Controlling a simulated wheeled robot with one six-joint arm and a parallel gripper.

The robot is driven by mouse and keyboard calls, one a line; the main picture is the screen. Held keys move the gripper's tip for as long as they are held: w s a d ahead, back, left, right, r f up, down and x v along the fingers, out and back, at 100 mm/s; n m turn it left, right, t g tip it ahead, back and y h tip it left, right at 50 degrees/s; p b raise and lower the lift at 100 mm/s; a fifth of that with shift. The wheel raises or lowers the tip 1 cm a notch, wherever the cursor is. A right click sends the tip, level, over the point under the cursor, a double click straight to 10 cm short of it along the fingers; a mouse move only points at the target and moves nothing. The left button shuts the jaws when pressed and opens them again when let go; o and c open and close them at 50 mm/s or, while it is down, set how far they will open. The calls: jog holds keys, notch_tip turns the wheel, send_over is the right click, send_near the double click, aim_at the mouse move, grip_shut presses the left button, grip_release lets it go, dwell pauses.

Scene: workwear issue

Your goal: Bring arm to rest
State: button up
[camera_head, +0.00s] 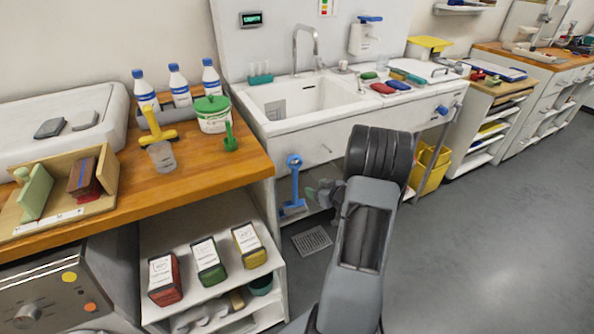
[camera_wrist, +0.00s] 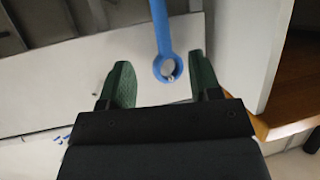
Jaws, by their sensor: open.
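My arm reaches forward from the bottom of the head view, bent at a dark ribbed joint. My gripper (camera_head: 325,192) is in front of the sink cabinet, partly hidden behind the arm. In the wrist view my gripper (camera_wrist: 158,88) is open, its two green-padded fingers spread apart with nothing held between them. A blue long-handled tool (camera_head: 293,185) with a ring at its top hangs under the sink, left of my gripper. In the wrist view the ring end of the blue tool (camera_wrist: 167,66) appears between and beyond the fingertips; I cannot tell whether it touches them.
The sink unit (camera_head: 318,145) stands close beyond my gripper. A wooden worktop (camera_head: 205,165) with bottles and a green-lidded tub (camera_head: 213,115) is at left, above a shelf (camera_head: 215,282) of boxes. A yellow bin (camera_head: 430,170) stands behind my arm. Open floor (camera_head: 490,230) lies at right.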

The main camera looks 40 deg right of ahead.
jog(key=shift+s, duration=0.15)
jog(key=s+d+f+m+g+h, duration=0.3)
jog(key=s+d+f+g+h, duration=0.1)
jog(key=s+d+g+h, duration=0.15)
jog(key=s+a+r+g+y+p, duration=0.1)
jog(key=s+a+r+p, duration=0.2)
jog(key=a+r, duration=0.7)
jog(key=s+a+r+n+g+y+p, duration=0.1)
jog(key=s+a+r+g+y+p, duration=0.1)
jog(key=a+r+p, duration=0.4)
jog(key=s+a+r+n+g+y+p, duration=0.1)
jog(key=s+a+r+p, duration=0.3)
jog(key=a+r, duration=1.2)
jog(key=shift+s+a, duration=0.5)
jog(key=shift+a, duration=0.4)
jog(key=shift+y, duration=0.25)
